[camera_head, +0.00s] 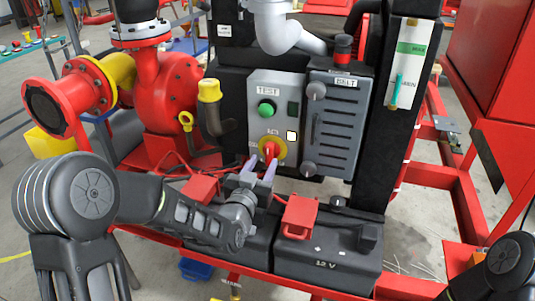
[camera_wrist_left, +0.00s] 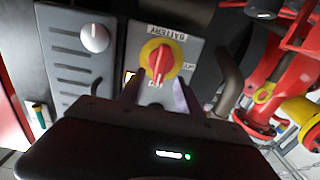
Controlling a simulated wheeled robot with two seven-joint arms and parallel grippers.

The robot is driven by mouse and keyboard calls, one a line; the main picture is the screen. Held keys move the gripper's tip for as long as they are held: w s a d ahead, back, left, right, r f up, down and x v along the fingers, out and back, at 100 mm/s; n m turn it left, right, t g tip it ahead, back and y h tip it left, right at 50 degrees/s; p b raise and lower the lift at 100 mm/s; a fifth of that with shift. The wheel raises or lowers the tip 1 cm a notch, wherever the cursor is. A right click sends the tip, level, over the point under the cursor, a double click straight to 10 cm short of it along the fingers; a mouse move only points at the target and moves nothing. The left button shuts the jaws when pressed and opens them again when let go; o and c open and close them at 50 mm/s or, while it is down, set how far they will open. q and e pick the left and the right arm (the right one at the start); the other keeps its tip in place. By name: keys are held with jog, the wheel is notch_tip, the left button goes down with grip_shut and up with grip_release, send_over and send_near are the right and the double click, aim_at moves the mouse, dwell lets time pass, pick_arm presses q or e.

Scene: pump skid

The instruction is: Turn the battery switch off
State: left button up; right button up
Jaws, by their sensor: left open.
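The battery switch is a red handle on a yellow round plate (camera_head: 272,149), low on the grey control panel (camera_head: 281,87). It also shows in the left wrist view (camera_wrist_left: 160,62), where the red handle lies roughly along the finger direction, under the partly visible label BATTERY. My left gripper (camera_head: 261,171) is open just below the switch. In the left wrist view its two pale purple fingers (camera_wrist_left: 157,95) point toward the switch, one on each side of the handle's line. I cannot tell whether they touch it. My right gripper is out of view.
A green TEST button (camera_head: 266,109) sits above the switch. A grey louvred cover (camera_head: 331,125) with round knobs stands right of the panel. Below are dark batteries (camera_head: 322,262) with red terminal covers (camera_head: 299,217). A red pump (camera_head: 172,95) and a dark pipe (camera_head: 212,115) are at left.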

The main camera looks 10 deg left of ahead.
aim_at(268, 154)
pick_arm(q)
jog(key=shift+w+d+p, duration=0.1)
jog(key=shift+w+p, duration=0.25)
jog(key=shift+w, duration=2)
jog(key=shift+c, duration=0.3)
grip_shut()
